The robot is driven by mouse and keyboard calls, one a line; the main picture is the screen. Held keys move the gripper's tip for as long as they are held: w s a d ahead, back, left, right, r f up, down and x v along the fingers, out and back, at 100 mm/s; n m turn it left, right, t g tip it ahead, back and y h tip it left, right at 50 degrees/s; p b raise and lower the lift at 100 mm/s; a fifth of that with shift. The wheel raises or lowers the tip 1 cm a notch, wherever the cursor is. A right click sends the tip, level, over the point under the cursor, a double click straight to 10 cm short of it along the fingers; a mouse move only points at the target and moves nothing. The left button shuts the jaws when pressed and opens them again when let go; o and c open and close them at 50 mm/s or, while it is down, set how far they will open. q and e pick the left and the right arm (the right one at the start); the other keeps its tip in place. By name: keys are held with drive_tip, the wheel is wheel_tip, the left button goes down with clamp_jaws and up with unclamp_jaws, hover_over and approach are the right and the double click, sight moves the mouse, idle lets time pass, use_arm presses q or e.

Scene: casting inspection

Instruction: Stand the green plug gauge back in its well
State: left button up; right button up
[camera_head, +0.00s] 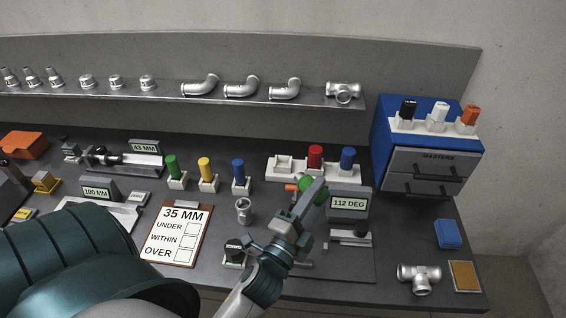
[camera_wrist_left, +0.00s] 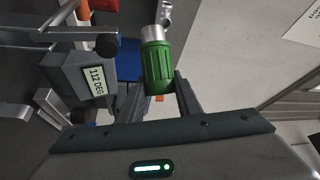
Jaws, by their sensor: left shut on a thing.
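The green plug gauge (camera_head: 309,190) is held in my left gripper (camera_head: 304,196), just in front of the white rack (camera_head: 273,178). In the left wrist view the gauge (camera_wrist_left: 157,68) has a ribbed green handle between the fingers (camera_wrist_left: 168,95) and a silver end pointing away from the gripper. The rack's left well (camera_head: 283,163) looks empty; a red plug gauge (camera_head: 315,157) and a blue one (camera_head: 347,159) stand in it. Part of the rack's front is hidden by the gauge and gripper. My right gripper is not in view.
The 112 DEG display (camera_head: 348,203) stands close to the right of my gripper. Separate green (camera_head: 172,166), yellow (camera_head: 205,168) and blue (camera_head: 238,172) plugs stand in white blocks to the left. A clipboard (camera_head: 150,249) and a small metal fitting (camera_head: 243,207) lie nearer.

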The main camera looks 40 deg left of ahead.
use_arm(q)
drive_tip(key=w+a+r+n+g+p, duration=0.1)
drive_tip(key=w+a+n+g+p, duration=0.2)
drive_tip(key=w, duration=0.6)
drive_tip(key=w+a+r+n+g+p, duration=0.1)
drive_tip(key=w+a+n+g+p, duration=0.3)
drive_tip(key=w+a+n+p, duration=0.4)
drive_tip(key=w+n+p, duration=0.1)
drive_tip(key=n, duration=0.3)
drive_tip(key=shift+w+a+n, duration=0.15)
drive_tip(key=shift+a+n, duration=0.05)
drive_tip(key=shift+n, duration=0.1)
drive_tip(key=shift+f, duration=0.1)
